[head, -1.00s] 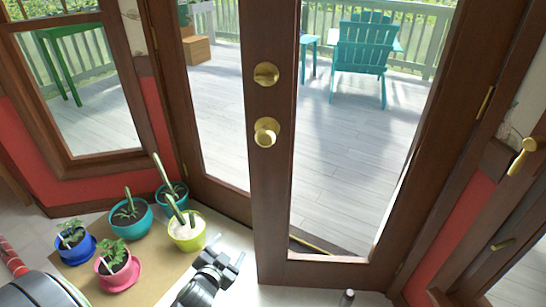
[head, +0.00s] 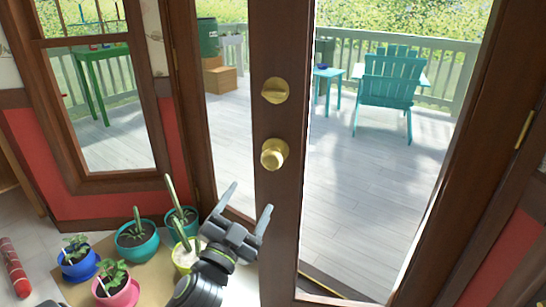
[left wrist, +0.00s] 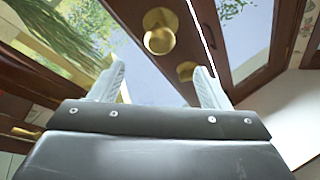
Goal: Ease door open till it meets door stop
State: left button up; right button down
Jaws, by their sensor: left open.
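The glass door has a dark brown wooden frame (head: 285,220), with a round brass knob (head: 273,153) and a brass deadbolt (head: 275,90) on its left stile. The door stands slightly ajar. My left gripper (head: 246,202) is open and empty, just below and left of the knob, with its fingers pointing up. In the left wrist view, two brass round fittings show beyond the open fingers (left wrist: 161,85), the larger one (left wrist: 158,31) above and the smaller one lower right. The gripper looks apart from the knob. I cannot make out a door stop. My right gripper is out of view.
Several potted plants stand on a tan mat at lower left, including a pink pot (head: 118,293) and a teal pot (head: 137,241). A red rolled object (head: 13,266) lies on the floor beyond. Outside, a teal chair (head: 388,80) stands on the deck.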

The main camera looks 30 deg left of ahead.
aim_at(269, 166)
pick_arm(q)
jog(key=p+x, duration=0.1)
jog(key=x, duration=1.2)
jog(key=shift+w, duration=0.3)
